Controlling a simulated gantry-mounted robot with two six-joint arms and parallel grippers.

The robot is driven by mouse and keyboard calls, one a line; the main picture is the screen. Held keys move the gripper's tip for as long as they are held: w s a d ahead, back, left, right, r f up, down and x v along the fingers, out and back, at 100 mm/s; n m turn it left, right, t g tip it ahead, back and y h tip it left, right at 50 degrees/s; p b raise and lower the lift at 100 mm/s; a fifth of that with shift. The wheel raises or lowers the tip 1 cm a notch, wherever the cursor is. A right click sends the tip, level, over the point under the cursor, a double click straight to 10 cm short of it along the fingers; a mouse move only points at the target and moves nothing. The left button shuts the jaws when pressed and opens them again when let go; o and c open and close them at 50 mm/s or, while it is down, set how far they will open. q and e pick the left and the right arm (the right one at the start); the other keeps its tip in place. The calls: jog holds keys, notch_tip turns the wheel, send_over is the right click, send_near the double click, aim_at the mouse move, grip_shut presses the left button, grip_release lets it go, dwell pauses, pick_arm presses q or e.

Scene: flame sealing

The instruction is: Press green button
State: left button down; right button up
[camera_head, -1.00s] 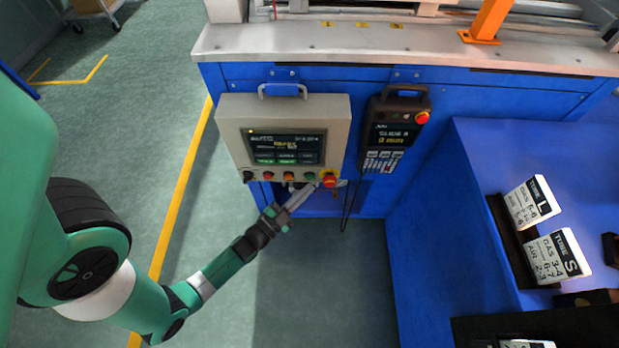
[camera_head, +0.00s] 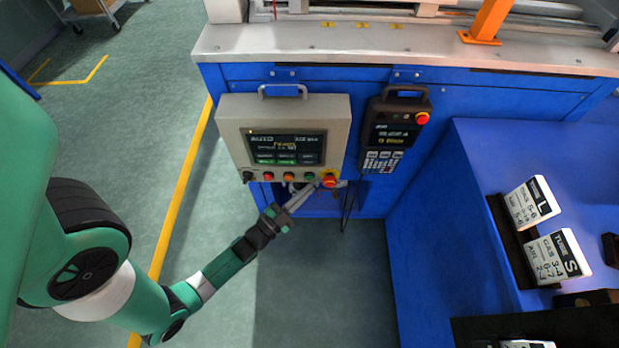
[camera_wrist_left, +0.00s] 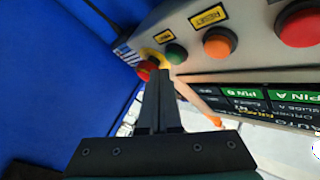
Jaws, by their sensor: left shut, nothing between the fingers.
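The green button (camera_head: 310,177) sits in the button row under the control panel's screen, between an orange button and the red emergency stop (camera_head: 329,180). My left gripper (camera_head: 312,188) is shut and empty, its fingertips just below this row. In the left wrist view, the shut fingers (camera_wrist_left: 160,74) point at the panel. Their tips appear close to the green button (camera_wrist_left: 176,54) and the yellow-based emergency stop (camera_wrist_left: 147,69). I cannot tell whether they touch either. My right gripper is not in view.
The beige control panel (camera_head: 228,119) hangs on the blue machine front. An orange RESET button (camera_wrist_left: 218,43) sits beside the green one. A handheld pendant (camera_head: 392,129) with its own red button hangs to the right. The floor below is clear.

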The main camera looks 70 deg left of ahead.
pick_arm(q)
jog(key=shift+a, duration=0.1)
dwell(0.7)
jog(key=shift+w+a, duration=0.15)
jog(key=shift+a, duration=0.2)
